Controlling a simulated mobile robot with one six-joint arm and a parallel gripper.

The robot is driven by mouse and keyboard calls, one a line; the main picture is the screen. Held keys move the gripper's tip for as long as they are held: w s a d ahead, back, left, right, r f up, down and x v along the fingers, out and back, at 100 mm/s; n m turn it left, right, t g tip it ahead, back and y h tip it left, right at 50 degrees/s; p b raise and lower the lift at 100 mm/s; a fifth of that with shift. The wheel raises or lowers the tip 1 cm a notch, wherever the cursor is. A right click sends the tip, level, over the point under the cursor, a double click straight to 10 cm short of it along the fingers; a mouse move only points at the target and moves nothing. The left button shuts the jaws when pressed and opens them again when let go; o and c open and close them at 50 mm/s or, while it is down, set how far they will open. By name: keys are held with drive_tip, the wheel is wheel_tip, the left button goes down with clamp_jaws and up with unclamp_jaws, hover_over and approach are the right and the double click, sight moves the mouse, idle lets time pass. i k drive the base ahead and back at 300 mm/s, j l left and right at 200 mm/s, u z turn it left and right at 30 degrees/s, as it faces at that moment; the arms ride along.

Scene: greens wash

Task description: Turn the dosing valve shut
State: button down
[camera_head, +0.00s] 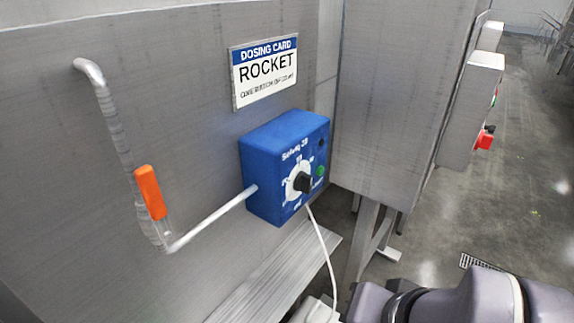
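An orange valve handle (150,192) sits on a bent metal pipe (112,125) at the left. The handle lies roughly in line with the steep run of the pipe. The pipe bends at the bottom and runs up to the right into the side of a blue dosing box (262,190). The box front has a black knob (304,183) on a white dial, and a green button (320,171). The knob's exact setting is too small to read. Links of my arm show at the bottom right; my gripper's fingers are out of view.
A dosing card (265,72) reading "ROCKET" is on the grey metal wall above the box. A white hose (323,240) hangs below the box. A metal cabinet (400,100) stands to the right. A grey control box (470,110) carries a red button (485,140). Open floor lies at the right.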

sight(145, 176)
drive_tip(key=u, duration=0.45)
drive_tip(key=k+u, duration=0.15)
drive_tip(key=u, duration=0.25)
drive_tip(key=j+u, duration=0.1)
drive_tip(key=u, duration=0.35)
drive_tip(key=k, duration=0.05)
